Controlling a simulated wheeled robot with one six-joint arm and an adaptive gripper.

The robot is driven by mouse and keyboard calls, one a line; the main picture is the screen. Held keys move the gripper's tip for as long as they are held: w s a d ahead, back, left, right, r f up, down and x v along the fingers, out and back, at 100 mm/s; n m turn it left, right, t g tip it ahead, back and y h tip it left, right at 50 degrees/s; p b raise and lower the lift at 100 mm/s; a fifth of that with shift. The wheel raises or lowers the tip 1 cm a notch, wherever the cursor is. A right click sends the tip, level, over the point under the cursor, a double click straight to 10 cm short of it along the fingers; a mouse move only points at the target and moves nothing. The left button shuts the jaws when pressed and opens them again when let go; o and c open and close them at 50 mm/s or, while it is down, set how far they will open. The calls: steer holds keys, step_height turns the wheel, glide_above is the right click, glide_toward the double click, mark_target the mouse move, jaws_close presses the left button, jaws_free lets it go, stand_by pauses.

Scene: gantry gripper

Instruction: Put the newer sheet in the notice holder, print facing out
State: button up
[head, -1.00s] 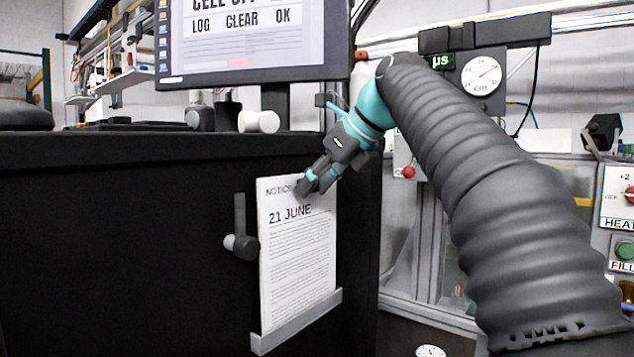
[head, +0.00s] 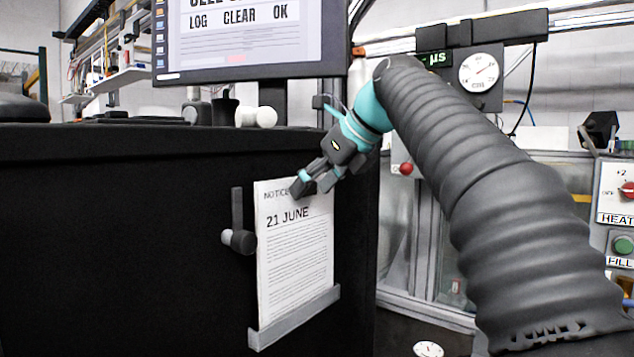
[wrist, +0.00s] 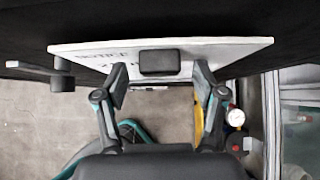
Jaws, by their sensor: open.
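A white printed sheet (head: 295,255) headed "NOTICE" and "21 JUNE" stands upright against a dark cabinet front, print facing out. Its bottom edge sits in a grey ledge of the notice holder (head: 293,320). My gripper (head: 314,187) is open at the sheet's upper right, hiding part of the heading. In the wrist view my gripper (wrist: 160,82) has its fingers spread either side of a small dark block (wrist: 160,63) in front of the sheet (wrist: 225,50). I cannot tell whether the fingers touch the sheet. No second sheet is visible.
A dark lever with a round knob (head: 240,240) sticks out just left of the sheet. The cabinet (head: 120,240) carries a monitor (head: 260,45) and small items on top. A machine with a dial (head: 481,71) and control buttons (head: 624,243) stands to the right.

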steer(key=v, duration=1.2)
stand_by(0.6)
